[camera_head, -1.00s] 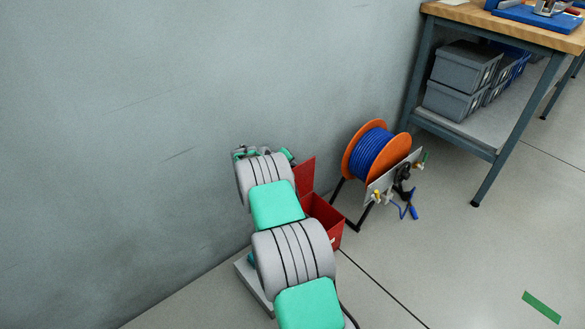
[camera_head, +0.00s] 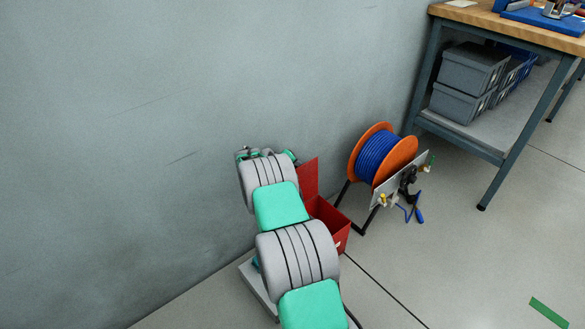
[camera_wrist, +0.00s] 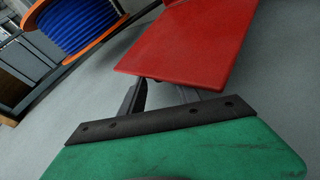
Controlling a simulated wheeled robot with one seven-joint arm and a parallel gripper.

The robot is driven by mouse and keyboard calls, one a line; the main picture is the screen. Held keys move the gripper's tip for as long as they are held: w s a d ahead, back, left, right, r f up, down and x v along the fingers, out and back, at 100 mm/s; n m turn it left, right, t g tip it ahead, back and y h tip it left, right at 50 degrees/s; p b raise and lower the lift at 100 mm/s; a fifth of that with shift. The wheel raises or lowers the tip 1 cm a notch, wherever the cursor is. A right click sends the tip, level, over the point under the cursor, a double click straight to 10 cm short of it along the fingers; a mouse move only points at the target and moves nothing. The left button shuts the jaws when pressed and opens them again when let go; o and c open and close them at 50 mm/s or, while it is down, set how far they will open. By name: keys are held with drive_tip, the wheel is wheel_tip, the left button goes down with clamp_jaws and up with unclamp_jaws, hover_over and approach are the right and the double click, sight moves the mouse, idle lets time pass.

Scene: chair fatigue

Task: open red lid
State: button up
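A red box (camera_head: 329,222) stands on the floor near the wall, partly hidden behind my arm. Its red lid (camera_head: 311,179) stands raised at the box's back left. In the wrist view a flat red panel (camera_wrist: 190,45), apparently the lid, fills the upper middle. The dark fingers of my gripper (camera_wrist: 160,95) reach up to the panel's near edge, and their tips are hidden by it. I cannot tell whether they touch it or how far apart the tips are. In the head view my arm hides the gripper's fingers.
An orange reel with blue hose (camera_head: 381,155) stands on a dark frame just right of the box; it also shows in the wrist view (camera_wrist: 78,25). The grey wall (camera_head: 150,150) is close on the left. A workbench (camera_head: 500,35) with grey bins is at upper right.

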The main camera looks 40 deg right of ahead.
drive_tip(key=p+v, duration=0.3)
drive_tip(key=v, duration=0.4)
drive_tip(key=shift+s+a+r, duration=0.1)
drive_tip(key=shift+a+r, duration=0.15)
drive_tip(key=shift+a, duration=0.05)
